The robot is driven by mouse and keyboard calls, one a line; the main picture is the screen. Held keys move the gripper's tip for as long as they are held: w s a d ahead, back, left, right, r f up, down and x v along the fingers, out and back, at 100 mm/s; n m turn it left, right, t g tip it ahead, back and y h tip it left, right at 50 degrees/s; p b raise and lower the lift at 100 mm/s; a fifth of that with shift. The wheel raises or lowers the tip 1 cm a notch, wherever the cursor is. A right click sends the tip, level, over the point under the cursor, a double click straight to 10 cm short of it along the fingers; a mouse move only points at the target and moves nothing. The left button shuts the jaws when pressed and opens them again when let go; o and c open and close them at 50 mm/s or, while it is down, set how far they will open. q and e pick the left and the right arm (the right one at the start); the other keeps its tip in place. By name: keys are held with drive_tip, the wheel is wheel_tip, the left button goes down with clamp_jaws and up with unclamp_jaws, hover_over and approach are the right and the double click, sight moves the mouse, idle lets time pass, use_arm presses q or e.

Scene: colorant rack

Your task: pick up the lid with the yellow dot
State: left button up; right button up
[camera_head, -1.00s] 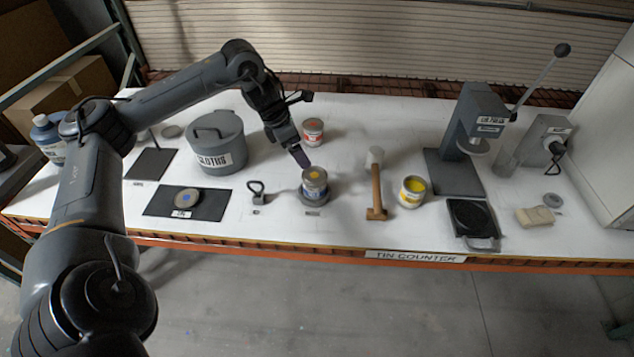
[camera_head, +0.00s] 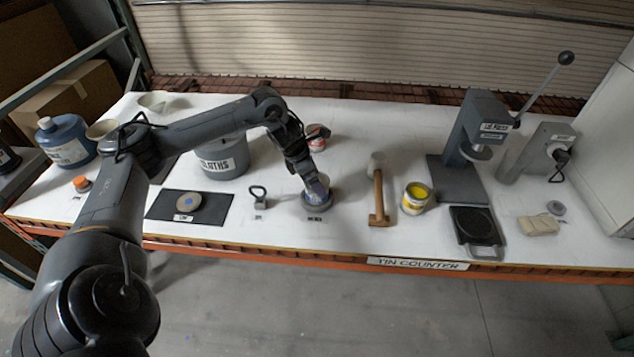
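My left gripper (camera_head: 309,178) points down at the small tin (camera_head: 322,187) on the round grey base (camera_head: 317,207) near the counter's front middle. The gripper covers the top of this tin, so the lid with the yellow dot is hidden now; the earlier frame shows it on this tin. I cannot tell whether the fingers are open or shut, or whether they touch the lid. Another lid, with a blue dot (camera_head: 189,202), lies on a dark mat to the left. My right gripper is not in view.
A hooked tool (camera_head: 259,197) stands just left of the tin. A mallet (camera_head: 378,195) and an open tin of yellow paint (camera_head: 415,197) are to the right. Behind are the grey cloths pot (camera_head: 222,157) and a red-labelled tin (camera_head: 317,138). A lever press (camera_head: 470,145) stands further right.

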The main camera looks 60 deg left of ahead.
use_arm(q)
drive_tip(key=shift+c, duration=0.5)
drive_tip(key=c, duration=0.8)
drive_tip(key=shift+o, duration=0.2)
drive_tip(key=shift+r, duration=0.15)
